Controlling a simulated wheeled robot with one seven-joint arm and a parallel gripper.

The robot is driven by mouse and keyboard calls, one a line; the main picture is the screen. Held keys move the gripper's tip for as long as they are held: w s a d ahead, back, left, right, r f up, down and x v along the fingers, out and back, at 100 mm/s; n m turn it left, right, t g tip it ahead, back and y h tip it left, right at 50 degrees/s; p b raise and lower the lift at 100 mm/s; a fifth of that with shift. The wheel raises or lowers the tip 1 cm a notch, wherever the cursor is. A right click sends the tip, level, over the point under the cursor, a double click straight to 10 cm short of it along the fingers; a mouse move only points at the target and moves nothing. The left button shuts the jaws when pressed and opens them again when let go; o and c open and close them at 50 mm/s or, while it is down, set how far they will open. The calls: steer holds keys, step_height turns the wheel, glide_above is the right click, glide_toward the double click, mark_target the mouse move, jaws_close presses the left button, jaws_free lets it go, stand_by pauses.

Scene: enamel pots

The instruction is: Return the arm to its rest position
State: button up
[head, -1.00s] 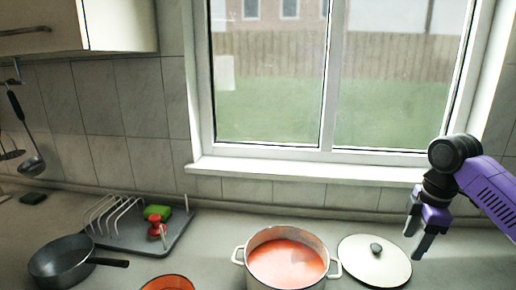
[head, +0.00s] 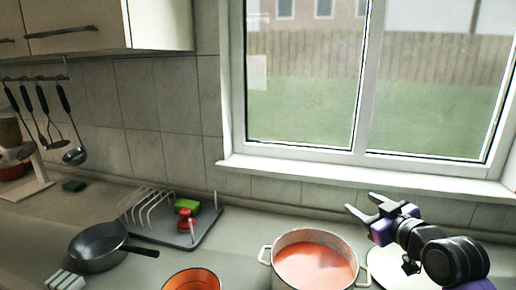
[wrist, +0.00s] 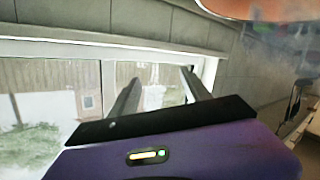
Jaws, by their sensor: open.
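My gripper (head: 366,209) is open and empty, raised in front of the window sill, with its fingers pointing left and toward the back in the head view. The wrist view also shows my gripper's two fingers (wrist: 158,92) apart, with nothing between them and the window beyond. My arm comes in from the lower right and partly hides the white pot lid (head: 385,262) on the counter. The white pot (head: 268,254) with orange-red soup stands just left of my gripper and lower down.
Utensils hang at the left. The window sill (head: 350,178) runs behind my gripper. The space above the counter's left side is clear.

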steer(key=s+a+f+m+h, duration=0.1)
steer(key=s+f, duration=0.4)
steer(key=s, duration=1.3)
steer(key=s+a+f+m+h, duration=0.1)
steer(key=s+a+f+m, duration=0.2)
steer(key=s, duration=1.5)
steer(key=s+a+f+m+h, duration=0.1)
steer(key=s+f, duration=0.6)
steer(key=s, duration=1.2)
steer(key=shift+a+f+m+g, duration=0.35)
steer(key=shift+a+m, duration=0.25)
steer(key=shift+a, duration=0.55)
